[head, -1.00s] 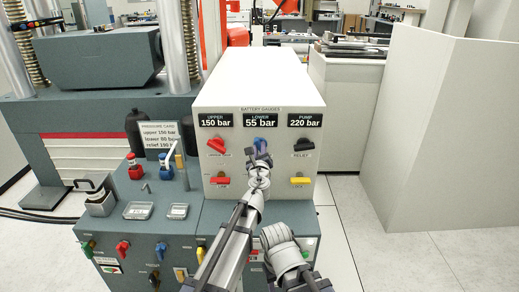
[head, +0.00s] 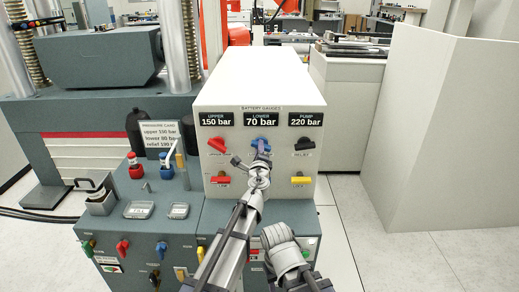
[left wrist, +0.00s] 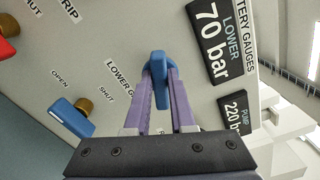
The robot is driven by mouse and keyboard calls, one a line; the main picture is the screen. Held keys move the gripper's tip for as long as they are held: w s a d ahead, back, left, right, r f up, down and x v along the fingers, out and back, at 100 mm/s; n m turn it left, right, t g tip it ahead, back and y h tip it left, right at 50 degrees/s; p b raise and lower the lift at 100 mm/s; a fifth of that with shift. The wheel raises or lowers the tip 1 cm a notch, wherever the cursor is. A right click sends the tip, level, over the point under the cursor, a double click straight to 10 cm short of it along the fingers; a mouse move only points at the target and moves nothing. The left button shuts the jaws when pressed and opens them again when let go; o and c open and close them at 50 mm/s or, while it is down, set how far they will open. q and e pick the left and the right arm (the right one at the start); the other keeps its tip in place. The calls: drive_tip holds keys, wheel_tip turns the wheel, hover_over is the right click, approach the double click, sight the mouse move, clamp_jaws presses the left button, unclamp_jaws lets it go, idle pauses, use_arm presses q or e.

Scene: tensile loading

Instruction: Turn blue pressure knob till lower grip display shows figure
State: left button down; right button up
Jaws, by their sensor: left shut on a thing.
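The blue pressure knob (head: 262,142) sits on the front of the white gauge box under the LOWER display (head: 263,120), which reads 70 bar. In the left wrist view the blue knob (left wrist: 158,68) stands between the two purple fingers of my left gripper (left wrist: 158,78), which is shut on it. The LOWER display (left wrist: 212,42) reads 70 bar there too. In the head view my left gripper (head: 260,155) reaches up to the knob and covers part of it. The pressure card (head: 160,139) stands left of the box; its small figures are hard to read.
The UPPER display (head: 215,119) reads 150 bar and the PUMP display (head: 306,119) reads 220 bar. A red knob (head: 217,144), a black knob (head: 304,144), a red lever (head: 221,180) and a yellow lever (head: 301,180) surround the blue knob closely.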

use_arm(q)
drive_tip(key=shift+n, duration=0.7)
drive_tip(key=c, duration=0.8)
unclamp_jaws()
drive_tip(key=shift+o, duration=0.2)
drive_tip(key=s, duration=0.7)
drive_tip(key=shift+s, duration=0.4)
